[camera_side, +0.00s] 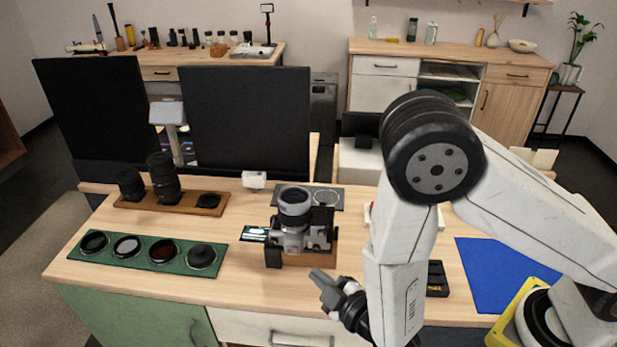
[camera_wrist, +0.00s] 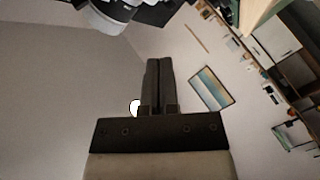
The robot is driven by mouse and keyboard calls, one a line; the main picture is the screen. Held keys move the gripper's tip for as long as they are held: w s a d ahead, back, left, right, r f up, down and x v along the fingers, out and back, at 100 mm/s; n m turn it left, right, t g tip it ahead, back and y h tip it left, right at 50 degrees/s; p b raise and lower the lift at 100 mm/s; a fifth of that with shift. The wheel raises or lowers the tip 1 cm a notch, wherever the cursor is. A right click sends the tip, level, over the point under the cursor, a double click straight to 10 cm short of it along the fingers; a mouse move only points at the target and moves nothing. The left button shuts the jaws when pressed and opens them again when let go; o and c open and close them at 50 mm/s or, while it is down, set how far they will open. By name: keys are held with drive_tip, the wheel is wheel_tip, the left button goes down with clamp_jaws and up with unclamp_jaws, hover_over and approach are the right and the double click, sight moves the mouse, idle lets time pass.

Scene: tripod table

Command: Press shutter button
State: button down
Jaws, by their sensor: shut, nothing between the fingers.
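A silver and black camera (camera_side: 291,236) with a large lens stands on a small wooden stand (camera_side: 318,257) near the middle of the table. Its shutter button is too small to make out. My gripper (camera_side: 322,277) is in front of the camera, near the table's front edge, apart from it. In the wrist view my gripper (camera_wrist: 158,64) has its two dark fingers together with nothing between them. Part of a silver and black object, which looks like the camera (camera_wrist: 105,14), shows at the top of the wrist view.
A green tray (camera_side: 135,262) with several round filters lies at left, and a wooden tray (camera_side: 170,206) with lenses stands behind it. A dark mat (camera_side: 338,190) lies behind the camera. A blue mat (camera_side: 505,275) lies at right. Black panels (camera_side: 245,120) stand behind the table.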

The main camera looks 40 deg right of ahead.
drive_tip(key=shift+w+d+f, duration=0.15)
drive_tip(key=shift+w+d, duration=2.5)
drive_tip(key=shift+d, duration=0.1)
drive_tip(key=shift+w+d, duration=0.5)
idle(1.2)
drive_tip(key=shift+s+a, duration=0.5)
drive_tip(key=shift+s+a, duration=0.1)
drive_tip(key=shift+a, duration=0.05)
idle(0.5)
drive_tip(key=shift+s+a, duration=1.65)
